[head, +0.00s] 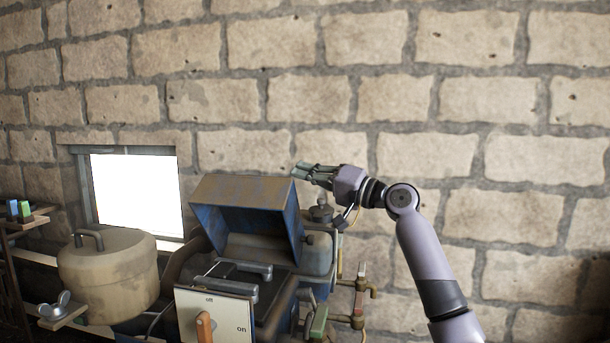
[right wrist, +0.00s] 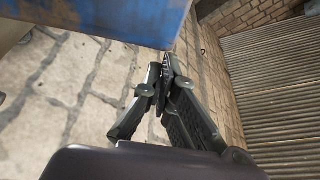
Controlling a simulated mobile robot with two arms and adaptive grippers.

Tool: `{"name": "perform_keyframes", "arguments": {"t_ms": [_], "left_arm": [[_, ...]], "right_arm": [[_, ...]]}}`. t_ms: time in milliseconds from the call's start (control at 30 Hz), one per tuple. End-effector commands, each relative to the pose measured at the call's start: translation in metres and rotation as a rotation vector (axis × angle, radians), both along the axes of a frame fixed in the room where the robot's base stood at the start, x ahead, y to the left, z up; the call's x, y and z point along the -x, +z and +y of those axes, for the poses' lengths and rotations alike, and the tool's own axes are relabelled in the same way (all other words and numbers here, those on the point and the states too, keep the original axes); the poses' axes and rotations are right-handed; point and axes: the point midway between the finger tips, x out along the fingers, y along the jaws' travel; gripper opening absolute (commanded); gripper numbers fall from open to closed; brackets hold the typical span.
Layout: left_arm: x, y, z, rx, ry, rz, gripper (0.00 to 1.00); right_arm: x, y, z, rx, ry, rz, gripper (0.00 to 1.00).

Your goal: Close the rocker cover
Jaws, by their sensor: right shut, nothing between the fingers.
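The rocker cover (head: 243,190) is a worn blue and rusty box-like lid, raised and tilted open above the engine in the head view. Its dark hollow inside faces forward. My right gripper (head: 305,170) is shut and empty, with its fingertips close to the cover's upper right corner; I cannot tell whether they touch. In the right wrist view the shut fingers (right wrist: 168,68) are just below a blue panel (right wrist: 95,18), which looks like part of the cover. My left gripper is not in view.
A panel marked "off" and "on" with an orange lever (head: 204,327) stands in front of the engine. A large lidded pot (head: 108,275) is at left. Brass taps (head: 360,285) are at right. A stone wall is behind; open space lies above the cover.

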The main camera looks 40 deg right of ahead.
Motion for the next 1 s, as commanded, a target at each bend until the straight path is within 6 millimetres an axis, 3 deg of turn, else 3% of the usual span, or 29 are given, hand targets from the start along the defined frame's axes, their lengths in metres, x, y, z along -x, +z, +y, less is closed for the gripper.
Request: {"name": "perform_keyframes", "arguments": {"t_ms": [233, 700, 1000], "left_arm": [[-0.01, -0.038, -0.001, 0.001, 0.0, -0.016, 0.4], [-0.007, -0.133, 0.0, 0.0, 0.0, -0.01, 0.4], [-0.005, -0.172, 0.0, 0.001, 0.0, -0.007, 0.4]], "right_arm": [[0.02, -0.016, 0.024, 0.09, 0.004, -0.078, 0.0], [0.08, -0.058, 0.091, 0.376, 0.003, -0.334, 0.0], [0.103, -0.083, 0.116, 0.51, 0.001, -0.454, 0.0]]}}
